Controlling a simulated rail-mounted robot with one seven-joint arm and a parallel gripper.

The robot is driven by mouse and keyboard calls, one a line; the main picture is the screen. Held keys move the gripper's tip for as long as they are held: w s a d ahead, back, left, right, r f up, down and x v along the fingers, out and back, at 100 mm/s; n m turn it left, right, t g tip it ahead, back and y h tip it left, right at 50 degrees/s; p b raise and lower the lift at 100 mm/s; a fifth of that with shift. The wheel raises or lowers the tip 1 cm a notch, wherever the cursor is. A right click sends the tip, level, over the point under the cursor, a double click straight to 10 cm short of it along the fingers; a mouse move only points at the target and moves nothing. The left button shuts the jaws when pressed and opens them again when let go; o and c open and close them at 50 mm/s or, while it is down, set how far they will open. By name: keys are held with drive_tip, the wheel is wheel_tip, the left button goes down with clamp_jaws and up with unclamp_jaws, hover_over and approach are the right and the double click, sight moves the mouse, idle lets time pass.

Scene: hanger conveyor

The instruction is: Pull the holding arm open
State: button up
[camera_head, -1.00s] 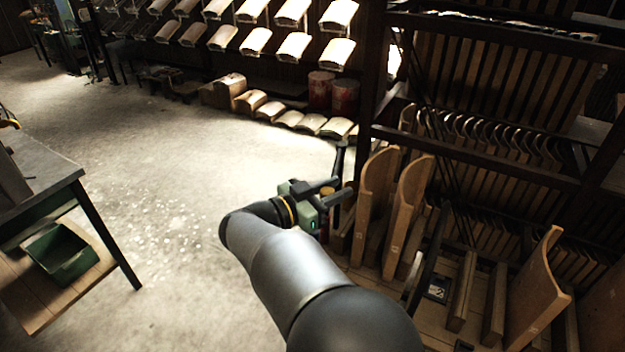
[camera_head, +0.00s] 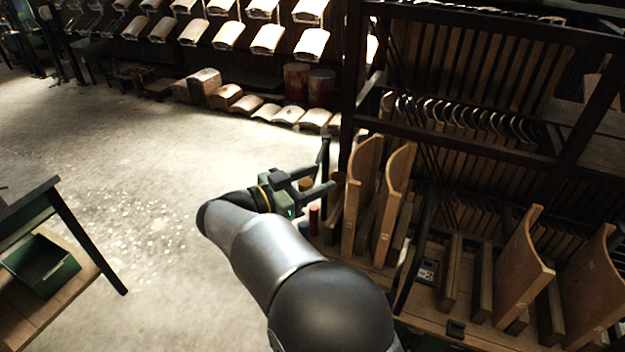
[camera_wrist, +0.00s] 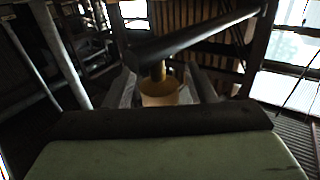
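A dark bar that appears to be the holding arm (camera_head: 325,152) stands by the front left corner of the wooden rack in the head view. In the wrist view this dark bar (camera_wrist: 195,37) crosses above my gripper, with a short brass-coloured pin and a pale, cup-like round piece (camera_wrist: 160,92) below it. My gripper (camera_head: 326,179) points right, toward the bar's lower part. Its two fingers are spread, with a gap between the tips. In the wrist view the fingers show on both sides of the round piece; whether they touch it, I cannot tell.
Curved wooden forms (camera_head: 362,195) stand close to the right of my gripper on the rack's base (camera_head: 425,318). A red cylinder (camera_head: 314,220) is just below the gripper. A table (camera_head: 30,198) with a green bin (camera_head: 40,264) stands at left. The floor between is clear.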

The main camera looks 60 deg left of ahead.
drive_tip(key=shift+s, duration=0.15)
drive_tip(key=s+b, duration=0.4)
drive_tip(key=s, duration=1.3)
drive_tip(key=shift+s, duration=0.15)
